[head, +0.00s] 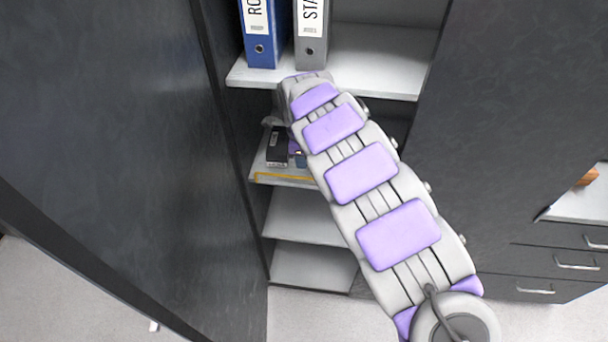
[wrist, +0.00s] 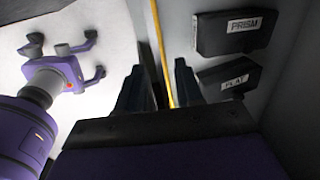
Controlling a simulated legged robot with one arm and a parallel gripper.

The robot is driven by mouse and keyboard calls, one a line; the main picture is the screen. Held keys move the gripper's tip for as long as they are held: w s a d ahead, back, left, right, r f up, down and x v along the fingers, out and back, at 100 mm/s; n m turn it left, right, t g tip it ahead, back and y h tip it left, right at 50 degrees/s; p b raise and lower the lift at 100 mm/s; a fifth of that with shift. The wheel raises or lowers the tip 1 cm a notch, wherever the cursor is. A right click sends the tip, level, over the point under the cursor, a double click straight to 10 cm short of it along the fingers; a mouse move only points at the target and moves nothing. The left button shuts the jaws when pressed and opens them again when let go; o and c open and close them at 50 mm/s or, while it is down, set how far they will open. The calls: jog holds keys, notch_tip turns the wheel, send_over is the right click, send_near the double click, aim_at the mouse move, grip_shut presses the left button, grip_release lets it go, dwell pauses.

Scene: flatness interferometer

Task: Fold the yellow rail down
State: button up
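The yellow rail (head: 285,179) is a thin bar along the front edge of a middle shelf in the open cabinet, partly hidden behind my arm in the head view. In the wrist view the yellow rail (wrist: 157,38) runs down between the two dark fingers of my gripper (wrist: 159,66). The fingers stand apart, with a visible gap on the left side of the rail; the rail lies closer to the right finger. I cannot tell whether that finger touches it. In the head view my gripper is hidden behind the arm.
Above are a blue binder (head: 259,35) and a grey binder (head: 311,40). A dark door (head: 120,130) flanks the left; lower shelves look empty.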

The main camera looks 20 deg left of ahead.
send_over(301, 178)
jog(key=s, duration=0.1)
notch_tip(301, 178, down, 6)
jog(key=f, duration=0.1)
jog(key=f+b, duration=0.1)
jog(key=w+d+f, duration=0.1)
jog(key=f, duration=0.1)
jog(key=shift+a+f, duration=0.25)
jog(key=shift+a, duration=0.25)
jog(key=shift+d, duration=0.3)
grip_shut()
jog(key=shift+r, duration=0.1)
